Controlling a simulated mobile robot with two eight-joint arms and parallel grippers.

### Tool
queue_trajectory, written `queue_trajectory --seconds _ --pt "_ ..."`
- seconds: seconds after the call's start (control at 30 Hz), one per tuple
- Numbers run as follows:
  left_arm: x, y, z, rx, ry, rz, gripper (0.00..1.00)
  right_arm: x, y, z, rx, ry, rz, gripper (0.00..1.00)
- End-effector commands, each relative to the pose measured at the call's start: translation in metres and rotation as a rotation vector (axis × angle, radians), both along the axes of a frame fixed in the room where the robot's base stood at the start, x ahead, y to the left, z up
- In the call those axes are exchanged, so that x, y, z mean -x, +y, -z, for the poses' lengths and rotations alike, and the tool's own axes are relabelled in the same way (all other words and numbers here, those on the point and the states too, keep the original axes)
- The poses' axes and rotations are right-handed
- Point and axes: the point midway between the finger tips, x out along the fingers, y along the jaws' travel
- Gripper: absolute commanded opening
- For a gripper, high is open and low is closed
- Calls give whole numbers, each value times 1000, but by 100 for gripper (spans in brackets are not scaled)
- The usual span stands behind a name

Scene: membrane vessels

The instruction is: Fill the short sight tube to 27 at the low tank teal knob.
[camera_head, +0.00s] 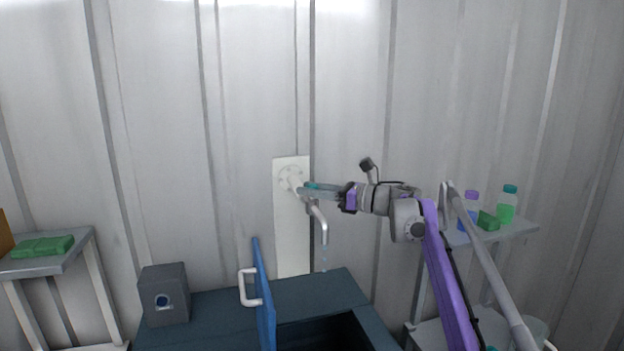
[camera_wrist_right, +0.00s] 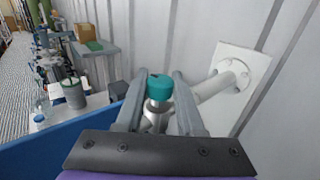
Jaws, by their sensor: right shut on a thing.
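The teal knob (camera_wrist_right: 159,87) sits on a pale tap pipe (camera_wrist_right: 213,86) and is between the fingers of my right gripper (camera_wrist_right: 157,90) in the right wrist view. In the head view my right gripper (camera_head: 316,189) reaches in from the right and is shut on the knob, which it mostly hides. The tap's bent spout (camera_head: 321,224) points down. A faint pale streak below it looks like water. A dark teal tank or cabinet (camera_head: 220,308) with a dark opening stands below. I cannot make out a sight tube or its scale. My left gripper is not in view.
A blue panel with a white handle (camera_head: 248,288) stands upright on the tank. Side tables hold green blocks (camera_head: 42,247) at left and bottles (camera_head: 507,204) at right. A corrugated wall closes the back.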

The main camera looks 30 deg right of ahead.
Motion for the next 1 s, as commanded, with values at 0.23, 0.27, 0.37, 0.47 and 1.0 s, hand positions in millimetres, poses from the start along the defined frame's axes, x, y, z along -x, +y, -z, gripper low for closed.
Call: queue_trajectory --seconds 0.23,0.27,0.37,0.47,1.0 --pt "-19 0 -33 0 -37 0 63 -1 -1 -4 3 -3 -183 0" --pt "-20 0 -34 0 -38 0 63 -1 -1 -3 2 -3 -200 0" --pt "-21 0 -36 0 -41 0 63 -1 -1 -2 1 -2 -250 0" --pt "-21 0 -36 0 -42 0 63 -1 0 -1 0 -2 -289 0" --pt "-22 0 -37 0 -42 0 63 0 1 0 -1 -1 -351 0"
